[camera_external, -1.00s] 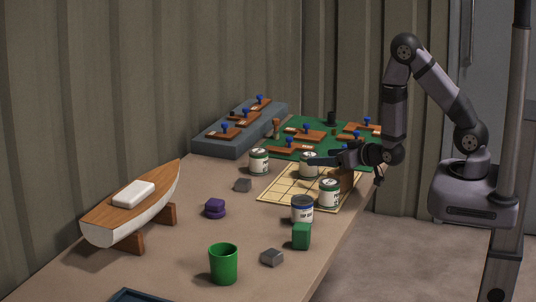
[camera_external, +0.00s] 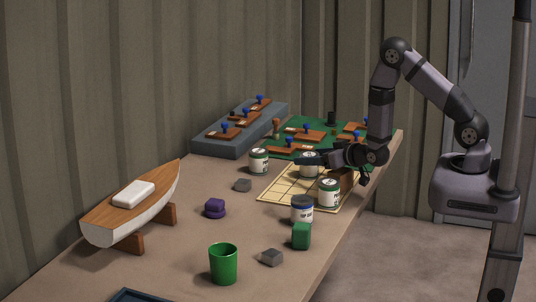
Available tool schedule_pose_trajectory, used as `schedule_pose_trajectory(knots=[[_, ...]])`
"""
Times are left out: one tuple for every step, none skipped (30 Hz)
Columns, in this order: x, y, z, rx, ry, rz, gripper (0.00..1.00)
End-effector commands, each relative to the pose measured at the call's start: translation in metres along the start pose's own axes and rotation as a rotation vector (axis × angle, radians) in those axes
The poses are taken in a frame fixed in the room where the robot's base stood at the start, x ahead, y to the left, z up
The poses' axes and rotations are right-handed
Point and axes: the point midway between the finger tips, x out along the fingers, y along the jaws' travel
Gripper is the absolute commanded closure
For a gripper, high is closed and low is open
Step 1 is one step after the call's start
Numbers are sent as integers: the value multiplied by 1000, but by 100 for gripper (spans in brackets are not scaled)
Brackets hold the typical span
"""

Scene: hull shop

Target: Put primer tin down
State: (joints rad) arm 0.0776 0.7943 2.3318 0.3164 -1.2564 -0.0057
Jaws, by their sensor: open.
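Several white tins with green bands stand upright: one (camera_external: 258,161) on the bare bench left of the yellow gridded board, one (camera_external: 309,170) on the board's far part, and one (camera_external: 329,193) on its near part. The labels are too small to tell which is primer. My gripper (camera_external: 306,159) is open and low over the board (camera_external: 282,184). Its dark fingers cross in front of the top of the far tin; I cannot tell whether they touch it.
A green block (camera_external: 301,236), a green cup (camera_external: 223,264), grey blocks (camera_external: 271,257) and a purple piece (camera_external: 215,208) stand nearer. A boat hull (camera_external: 135,205) rests on supports at left. A green mat (camera_external: 270,151) and grey rack (camera_external: 215,143) lie behind.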

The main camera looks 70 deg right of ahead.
Motion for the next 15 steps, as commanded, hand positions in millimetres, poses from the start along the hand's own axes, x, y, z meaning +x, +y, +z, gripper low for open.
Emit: schedule_pose_trajectory(knots=[[6,0,-1,0,-1,0,31],[8,0,0,0,-1,0,31],[12,0,0,0,-1,1,31],[13,0,0,0,-1,1,31],[15,0,0,0,0,1,31],[17,0,0,0,0,1,31],[17,0,0,0,0,1,31],[18,0,0,0,0,1,31],[18,0,0,-1,0,1,31],[18,0,0,-1,0,1,31],[18,0,0,-1,0,0,31],[18,0,0,-1,0,0,31],[18,0,0,-1,0,0,31],[18,0,0,0,0,0,31],[18,0,0,0,0,0,40]])
